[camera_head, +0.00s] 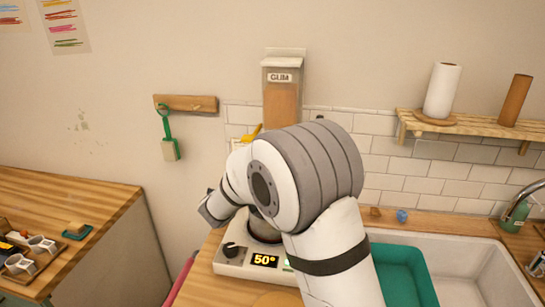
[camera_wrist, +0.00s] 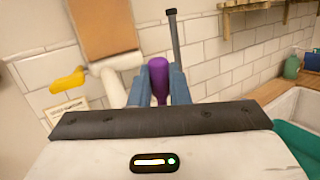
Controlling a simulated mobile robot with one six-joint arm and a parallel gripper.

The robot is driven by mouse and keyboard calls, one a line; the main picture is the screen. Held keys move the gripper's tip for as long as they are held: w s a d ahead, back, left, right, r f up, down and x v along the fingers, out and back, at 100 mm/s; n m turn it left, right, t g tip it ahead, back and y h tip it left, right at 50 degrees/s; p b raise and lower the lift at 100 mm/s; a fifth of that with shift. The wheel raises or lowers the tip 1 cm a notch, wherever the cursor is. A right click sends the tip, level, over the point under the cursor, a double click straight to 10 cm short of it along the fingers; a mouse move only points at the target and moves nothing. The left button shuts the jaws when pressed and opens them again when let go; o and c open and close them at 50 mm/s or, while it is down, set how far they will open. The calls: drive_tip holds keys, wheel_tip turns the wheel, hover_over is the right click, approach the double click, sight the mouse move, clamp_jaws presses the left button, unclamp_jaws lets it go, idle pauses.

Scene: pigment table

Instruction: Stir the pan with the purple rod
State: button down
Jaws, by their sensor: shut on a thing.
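The purple rod (camera_wrist: 159,78) stands between the two blue-grey fingers of my gripper (camera_wrist: 158,88) in the wrist view; the fingers are shut on its purple end. The rest of the rod is hidden. In the head view a grey pan (camera_head: 264,229) sits on a white hot plate (camera_head: 231,264) whose display reads 50°. My arm covers much of the pan, so its contents and the rod's lower end cannot be seen. My gripper's fingers are hidden in the head view.
A GUM dispenser (camera_head: 283,103) is on the wall behind. A grey bar (camera_wrist: 176,42) rises just beyond the fingers in the wrist view. Right of the hot plate are a green tub (camera_head: 408,275) and a sink (camera_head: 465,268). A wooden shelf (camera_head: 465,122) holds rolls.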

wheel_tip(320, 180, down, 11)
drive_tip(key=b, duration=0.7)
drive_tip(key=shift+w, duration=0.2)
drive_tip(key=shift+w+r, duration=0.1)
idle(0.4)
